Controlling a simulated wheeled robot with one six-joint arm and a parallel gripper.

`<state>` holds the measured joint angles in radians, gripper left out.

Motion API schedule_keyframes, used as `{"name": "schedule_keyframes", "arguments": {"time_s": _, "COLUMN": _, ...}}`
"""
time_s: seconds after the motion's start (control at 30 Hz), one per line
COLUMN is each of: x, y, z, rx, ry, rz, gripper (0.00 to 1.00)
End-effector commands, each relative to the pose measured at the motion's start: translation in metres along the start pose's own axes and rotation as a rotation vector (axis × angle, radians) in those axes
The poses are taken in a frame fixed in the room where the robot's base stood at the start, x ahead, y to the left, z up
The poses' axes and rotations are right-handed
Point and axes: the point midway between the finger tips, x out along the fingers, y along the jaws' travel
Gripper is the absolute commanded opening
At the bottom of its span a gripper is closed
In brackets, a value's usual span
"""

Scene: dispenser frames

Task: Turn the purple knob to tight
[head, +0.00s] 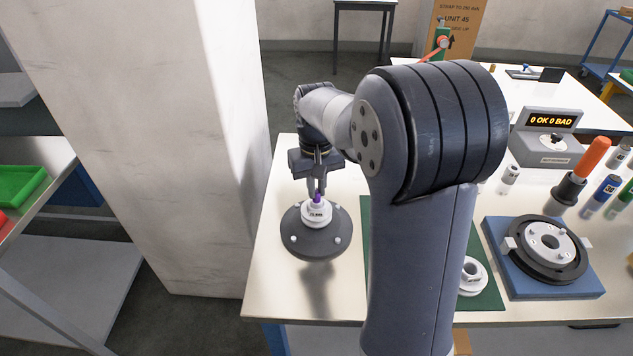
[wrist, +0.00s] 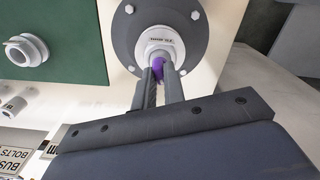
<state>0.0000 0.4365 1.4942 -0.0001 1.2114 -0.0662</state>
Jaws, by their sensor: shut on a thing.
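The purple knob (head: 317,197) sits on top of a white collar (head: 316,214) on a round dark grey base (head: 316,245) with white bolts, at the left part of the table. My gripper (head: 317,190) reaches down from above and is shut on the knob. In the wrist view the purple knob (wrist: 158,68) shows between the two fingers (wrist: 160,72), in front of the white collar (wrist: 160,42). Most of the knob is hidden by the fingers. Small dark lettering on the collar is too small to read surely.
A pale wall (head: 150,130) stands close to the left of the table. A green mat (head: 488,290) with a white ring part (head: 472,276) lies to the right, partly behind my arm. A blue fixture (head: 560,285), an orange-handled tool (head: 595,155) and a counter display (head: 552,120) stand further right.

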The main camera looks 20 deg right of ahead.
Motion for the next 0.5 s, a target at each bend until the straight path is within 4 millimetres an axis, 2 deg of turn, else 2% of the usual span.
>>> {"name": "schedule_keyframes", "arguments": {"time_s": 0.2, "x": -0.0017, "y": 0.0, "z": -0.0003, "rx": 0.176, "ry": 0.001, "rz": 0.0, "gripper": 0.0}}
{"name": "schedule_keyframes", "arguments": {"time_s": 0.5, "x": -0.0014, "y": 0.0, "z": -0.0006, "rx": 0.336, "ry": 0.003, "rz": 0.0, "gripper": 0.0}}
